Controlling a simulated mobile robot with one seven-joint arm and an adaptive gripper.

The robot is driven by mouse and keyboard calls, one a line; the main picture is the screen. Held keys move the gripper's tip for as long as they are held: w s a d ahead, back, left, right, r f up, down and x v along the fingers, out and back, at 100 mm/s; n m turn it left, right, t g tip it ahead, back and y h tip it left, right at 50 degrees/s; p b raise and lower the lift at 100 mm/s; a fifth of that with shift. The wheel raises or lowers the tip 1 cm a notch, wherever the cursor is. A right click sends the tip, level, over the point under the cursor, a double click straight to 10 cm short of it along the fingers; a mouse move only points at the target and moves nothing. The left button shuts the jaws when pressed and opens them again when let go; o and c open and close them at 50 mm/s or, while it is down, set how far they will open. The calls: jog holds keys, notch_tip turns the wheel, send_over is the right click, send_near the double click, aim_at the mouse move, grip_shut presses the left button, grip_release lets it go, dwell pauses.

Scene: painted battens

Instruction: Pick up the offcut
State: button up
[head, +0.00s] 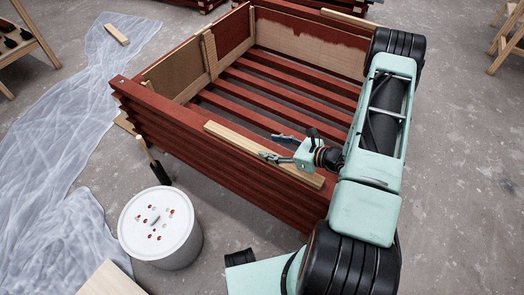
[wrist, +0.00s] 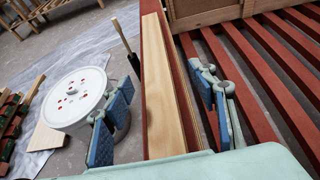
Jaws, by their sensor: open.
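A long, pale, bare-wood strip (head: 228,134), which looks like the offcut, lies flat along the top of the near red rail of a slatted frame. In the wrist view the strip (wrist: 164,85) runs lengthwise between my two fingers. My gripper (head: 274,147) is open over the strip, with one finger on each side of it. In the wrist view my gripper (wrist: 160,88) shows blue pads apart from the wood, with gaps on both sides. Part of the strip is hidden by my gripper in the head view.
The red frame (head: 180,128) has open slats inside. A white lidded bucket (head: 157,222) stands at its near left, with a brush (head: 152,162) beside it. Another pale piece (head: 117,34) lies on the plastic sheet (head: 85,100), and one (head: 350,19) on the far rail.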

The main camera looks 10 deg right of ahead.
aim_at(247, 144)
jog(key=x, duration=0.4)
jog(key=shift+w+a+f+b, duration=0.2)
jog(key=shift+a+b, duration=0.1)
jog(key=shift+b, duration=0.1)
jog(key=shift+s+a+b+x, duration=0.15)
jog(key=shift+b+x, duration=0.25)
jog(key=shift+x, duration=0.95)
jog(key=shift+s+a+b+x, duration=0.15)
jog(key=shift+b+x, duration=0.2)
jog(key=shift+x, duration=1)
jog(key=shift+d, duration=0.1)
jog(key=shift+c, duration=0.7)
jog(key=c, duration=1.3)
